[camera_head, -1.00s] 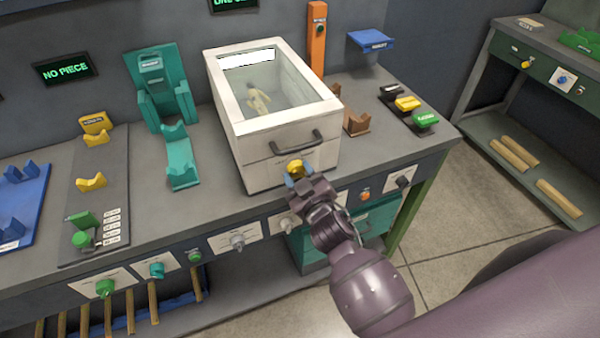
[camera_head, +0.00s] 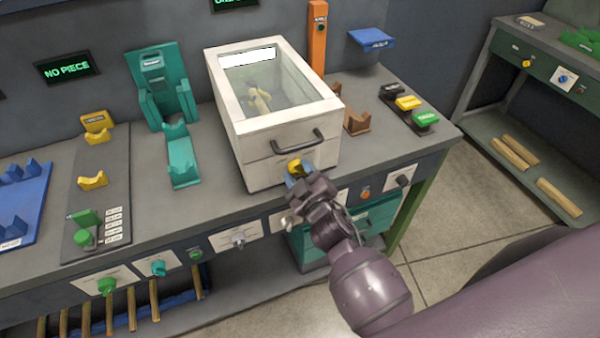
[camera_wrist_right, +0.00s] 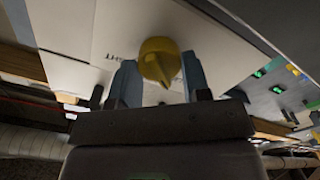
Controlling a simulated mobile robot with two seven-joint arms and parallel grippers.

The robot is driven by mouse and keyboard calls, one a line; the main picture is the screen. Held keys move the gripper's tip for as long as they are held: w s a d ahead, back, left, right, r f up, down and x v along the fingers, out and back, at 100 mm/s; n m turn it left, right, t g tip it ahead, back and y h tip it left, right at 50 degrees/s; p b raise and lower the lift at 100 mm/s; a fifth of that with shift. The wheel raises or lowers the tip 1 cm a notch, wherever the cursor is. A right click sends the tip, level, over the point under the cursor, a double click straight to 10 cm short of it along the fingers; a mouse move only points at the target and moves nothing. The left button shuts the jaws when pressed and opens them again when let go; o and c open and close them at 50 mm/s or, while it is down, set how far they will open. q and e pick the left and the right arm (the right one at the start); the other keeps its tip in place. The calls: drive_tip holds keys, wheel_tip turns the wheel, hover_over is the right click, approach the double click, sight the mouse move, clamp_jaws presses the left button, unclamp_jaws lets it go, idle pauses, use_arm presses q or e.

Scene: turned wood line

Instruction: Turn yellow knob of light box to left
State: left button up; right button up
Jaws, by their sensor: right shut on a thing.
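The light box (camera_head: 258,170) is a white case with a glass top and a dark front handle, standing on the workbench. Its yellow knob (camera_head: 296,165) is low on the front face, partly covered by my right gripper (camera_head: 298,174). The right wrist view shows the yellow knob (camera_wrist_right: 158,58) from close by, with a ridge pointing toward the gripper and slightly right. The blue fingertips of my right gripper (camera_wrist_right: 161,82) are on either side of the knob, shut on it. My left gripper is not in view.
The dark handle (camera_head: 298,142) juts out just above the knob. A teal stand (camera_head: 183,170) is left of the box, and a brown cradle (camera_head: 357,123) is on its right. The bench front (camera_head: 220,243) carries other knobs below. Open floor (camera_head: 440,220) lies to the right.

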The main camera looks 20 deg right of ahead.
drive_tip(key=o, duration=0.9)
drive_tip(key=s, duration=1)
drive_tip(key=shift+s+d+b, duration=0.15)
drive_tip(key=shift+s+b, duration=0.2)
drive_tip(key=shift+s, duration=0.05)
drive_tip(key=s+d+f+m+g, duration=0.2)
drive_tip(key=s+d+f, duration=0.1)
drive_tip(key=f, duration=0.1)
drive_tip(key=s+d+f+m+g, duration=0.2)
drive_tip(key=s+d+f, duration=0.1)
drive_tip(key=f, duration=0.2)
drive_tip(key=s+d+f+m+g, duration=0.2)
drive_tip(key=s+d+f, duration=0.1)
drive_tip(key=s+f, duration=0.1)
drive_tip(key=shift+f+m+h, duration=0.3)
drive_tip(key=shift+m+h, duration=0.1)
